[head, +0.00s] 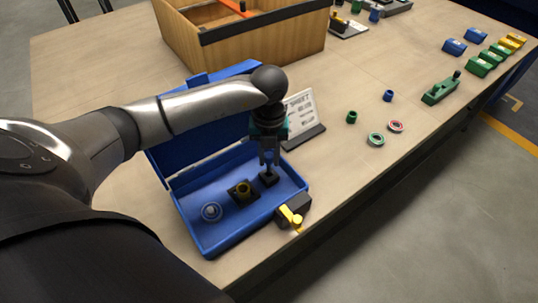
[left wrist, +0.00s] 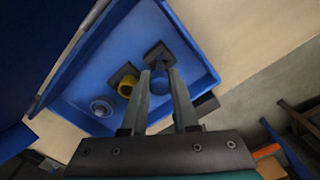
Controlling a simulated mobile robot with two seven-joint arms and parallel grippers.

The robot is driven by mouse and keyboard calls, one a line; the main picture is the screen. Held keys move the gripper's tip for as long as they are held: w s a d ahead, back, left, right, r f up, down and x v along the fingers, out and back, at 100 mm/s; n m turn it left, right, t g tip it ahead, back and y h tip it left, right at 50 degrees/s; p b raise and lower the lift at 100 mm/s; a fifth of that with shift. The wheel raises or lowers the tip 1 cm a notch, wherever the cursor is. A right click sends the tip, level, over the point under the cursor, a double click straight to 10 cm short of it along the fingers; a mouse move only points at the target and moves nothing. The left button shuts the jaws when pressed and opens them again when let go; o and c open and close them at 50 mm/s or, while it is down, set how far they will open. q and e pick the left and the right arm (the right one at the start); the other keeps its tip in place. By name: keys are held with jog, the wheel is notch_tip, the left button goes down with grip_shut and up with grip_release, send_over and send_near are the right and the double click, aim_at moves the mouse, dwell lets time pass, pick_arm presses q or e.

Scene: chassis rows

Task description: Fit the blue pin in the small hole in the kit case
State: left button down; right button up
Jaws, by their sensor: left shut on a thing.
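The open blue kit case (head: 222,240) lies near the table's front edge, its lid tilted up behind. My left gripper (head: 269,168) points down into the case, over the dark square block (head: 268,179) at its right end. In the left wrist view my left gripper (left wrist: 162,80) is shut on the blue pin (left wrist: 160,76), right at that dark block (left wrist: 158,51). The pin hides the hole, so I cannot tell whether its tip is inside. Beside it sits a dark block with a yellow piece (head: 244,188), then a pale ring (head: 211,211). My right gripper is not in view.
A black block with a yellow lever (head: 291,215) stands at the case's front right. A sign (head: 302,115) stands behind the case. A wooden box (head: 240,45) is at the back. Small green and blue parts and rings (head: 376,139) lie to the right.

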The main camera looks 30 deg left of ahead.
aim_at(269, 171)
pick_arm(q)
jog(key=shift+f, duration=0.15)
jog(key=shift+f+b, duration=1.35)
jog(key=shift+f, duration=0.45)
jog(key=c, duration=0.6)
grip_release()
notch_tip(269, 171, up, 15)
jog(key=p, duration=0.3)
jog(key=shift+r, duration=0.2)
